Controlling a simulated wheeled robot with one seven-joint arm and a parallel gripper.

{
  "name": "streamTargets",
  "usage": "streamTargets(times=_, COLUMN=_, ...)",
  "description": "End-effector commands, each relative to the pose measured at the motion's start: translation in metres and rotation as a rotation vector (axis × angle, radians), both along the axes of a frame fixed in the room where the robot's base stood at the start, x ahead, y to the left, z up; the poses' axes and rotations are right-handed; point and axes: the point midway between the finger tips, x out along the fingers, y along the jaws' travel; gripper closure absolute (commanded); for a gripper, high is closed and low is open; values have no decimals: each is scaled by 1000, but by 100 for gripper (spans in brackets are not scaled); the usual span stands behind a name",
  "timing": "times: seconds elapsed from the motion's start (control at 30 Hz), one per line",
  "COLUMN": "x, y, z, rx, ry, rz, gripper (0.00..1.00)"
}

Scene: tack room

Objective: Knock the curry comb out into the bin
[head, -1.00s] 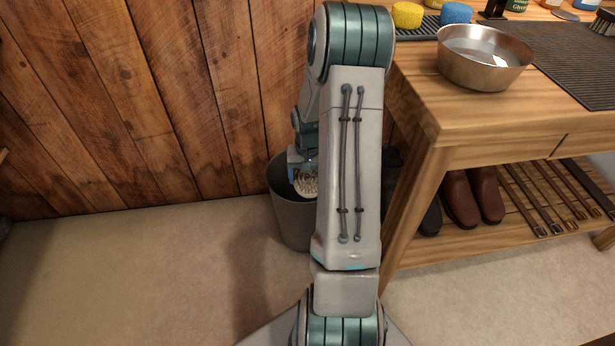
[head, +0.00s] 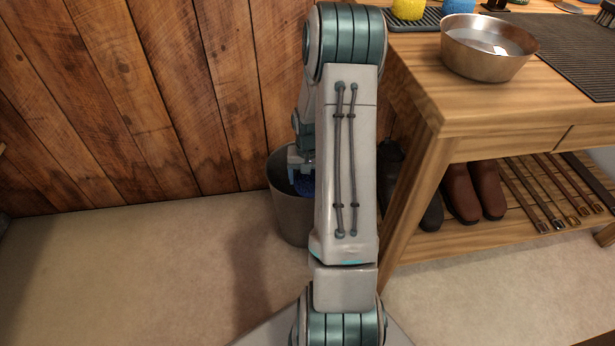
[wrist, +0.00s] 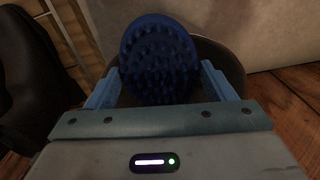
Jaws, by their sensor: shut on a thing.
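The curry comb (head: 305,187) is dark blue, and its nubbed face shows in the wrist view (wrist: 160,62). No pale matter shows on the nubs I can see. My gripper (wrist: 160,84) is shut on the comb, with one light-blue finger at each side. In the head view my gripper (head: 301,166) is at the mouth of the grey bin (head: 291,218), partly hidden by my arm. The bin's dark rim also shows behind the comb in the wrist view (wrist: 232,68). The inside bottom of the bin is hidden.
A wooden bench (head: 450,112) stands close right of the bin, with a metal bowl (head: 485,62) near its edge. Brown boots (head: 462,195) and several straps (head: 545,190) lie on its lower shelf. A plank wall (head: 150,100) is behind. Floor at left is clear.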

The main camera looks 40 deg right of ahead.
Motion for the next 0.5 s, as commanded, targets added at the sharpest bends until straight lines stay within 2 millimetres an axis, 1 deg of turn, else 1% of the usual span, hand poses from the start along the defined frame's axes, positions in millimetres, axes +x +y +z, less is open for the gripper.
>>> streamTargets(times=0.03, x=0, y=0, z=16, rx=-1, ry=-1, rz=1, gripper=58)
streamTargets(times=0.13, x=0, y=0, z=27, rx=-1, ry=0, rz=2, gripper=58)
streamTargets(times=0.2, x=0, y=0, z=30, rx=-1, ry=-1, rz=2, gripper=58)
streamTargets(times=0.5, x=0, y=0, z=26, rx=0, ry=0, rz=1, gripper=58)
